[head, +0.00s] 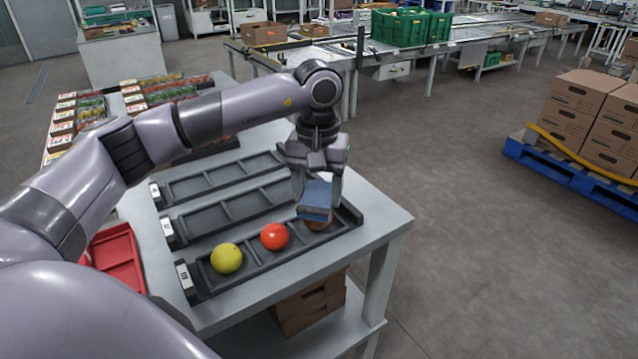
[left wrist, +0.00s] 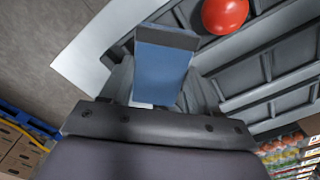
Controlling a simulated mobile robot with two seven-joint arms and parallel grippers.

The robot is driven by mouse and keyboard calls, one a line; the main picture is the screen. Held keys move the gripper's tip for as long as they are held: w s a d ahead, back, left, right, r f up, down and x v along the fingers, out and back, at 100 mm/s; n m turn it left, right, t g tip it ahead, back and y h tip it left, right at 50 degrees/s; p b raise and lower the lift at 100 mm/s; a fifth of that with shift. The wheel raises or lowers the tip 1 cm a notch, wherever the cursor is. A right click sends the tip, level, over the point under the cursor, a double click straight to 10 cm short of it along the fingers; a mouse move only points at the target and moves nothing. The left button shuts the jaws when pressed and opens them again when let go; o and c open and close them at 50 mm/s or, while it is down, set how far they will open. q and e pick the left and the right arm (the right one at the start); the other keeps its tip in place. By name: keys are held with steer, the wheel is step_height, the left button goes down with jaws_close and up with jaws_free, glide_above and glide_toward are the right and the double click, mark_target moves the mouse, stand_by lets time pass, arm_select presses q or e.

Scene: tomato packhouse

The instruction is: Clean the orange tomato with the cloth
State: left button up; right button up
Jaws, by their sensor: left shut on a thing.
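My left gripper (head: 318,188) is shut on a folded blue cloth (head: 314,200), which hangs down from its fingers over the right end of the front black tray (head: 258,266). The cloth also shows in the left wrist view (left wrist: 160,72). An orange-brown tomato (head: 319,225) sits in the tray's right compartment, directly under the cloth and mostly hidden by it. I cannot tell whether the cloth touches it. In the left wrist view the cloth hides this tomato. My right gripper is not in view.
A red tomato (head: 274,236) and a yellow-green tomato (head: 226,258) sit in the same tray, to the left. Two more black trays lie behind, with empty compartments showing. A red bin (head: 117,259) is at the table's left. Packed produce (head: 75,112) stands at the back left.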

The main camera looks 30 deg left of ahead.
mark_target(313, 205)
arm_select(q)
steer(key=shift+s+d+f, duration=0.1)
steer(key=shift+s+d, duration=0.2)
steer(key=shift+s, duration=0.45)
steer(key=shift+s+d+f, duration=0.1)
steer(key=shift+s+d, duration=0.15)
steer(key=shift+s, duration=0.45)
steer(key=shift+w+a, duration=0.2)
steer(key=shift+w, duration=0.3)
steer(key=shift+w+a, duration=0.2)
steer(key=shift+w, duration=0.3)
steer(key=shift+w+a+r, duration=0.1)
steer(key=shift+w+a, duration=0.15)
steer(key=shift+w, duration=0.3)
steer(key=shift+w+a, duration=0.2)
steer(key=shift+w, duration=0.35)
steer(key=shift+s, duration=0.1)
steer(key=shift+s+d, duration=0.2)
steer(key=shift+s, duration=0.3)
steer(key=shift+s+d, duration=0.2)
steer(key=shift+s, duration=0.25)
steer(key=shift+s+d, duration=0.25)
steer(key=shift+s, duration=0.25)
steer(key=shift+s+d, duration=0.2)
steer(key=shift+s, duration=0.3)
